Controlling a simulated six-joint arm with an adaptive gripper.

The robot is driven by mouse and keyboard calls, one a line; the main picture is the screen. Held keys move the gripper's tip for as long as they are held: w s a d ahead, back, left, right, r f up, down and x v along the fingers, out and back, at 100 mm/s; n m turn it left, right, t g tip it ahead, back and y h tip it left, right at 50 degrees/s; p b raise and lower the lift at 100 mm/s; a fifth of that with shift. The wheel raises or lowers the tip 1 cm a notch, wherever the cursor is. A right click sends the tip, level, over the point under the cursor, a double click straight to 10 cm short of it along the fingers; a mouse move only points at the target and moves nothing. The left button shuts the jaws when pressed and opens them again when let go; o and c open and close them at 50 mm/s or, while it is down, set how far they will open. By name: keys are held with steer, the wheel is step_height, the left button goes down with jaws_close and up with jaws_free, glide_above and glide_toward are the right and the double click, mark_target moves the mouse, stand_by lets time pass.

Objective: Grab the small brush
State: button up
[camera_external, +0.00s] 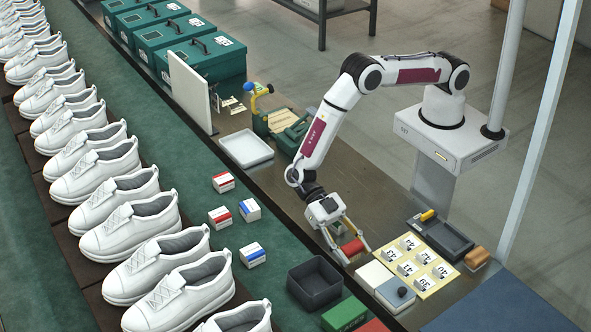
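My gripper (355,254) points down over the right-hand bench, its two fingers spread apart. A small red piece (352,248) shows between the fingertips; I cannot tell whether they touch it or it lies below. No small brush can be made out for sure. A brown, rounded block (477,257) that may be a brush lies at the bench's right edge, apart from my gripper. A small yellow-handled item (427,215) lies at the dark tray (447,238); its kind is too small to tell.
A numbered cream board (412,268), pale boxes (395,295) and an open dark bin (314,283) surround my gripper. A white tray (246,148) and green cases (205,57) stand farther back. White shoes (130,228) line the left. The bench's middle strip is fairly clear.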

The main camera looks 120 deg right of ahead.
mark_target(353, 246)
steer(key=shift+r, duration=0.1)
stand_by(0.3)
steer(key=shift+r, duration=4.9)
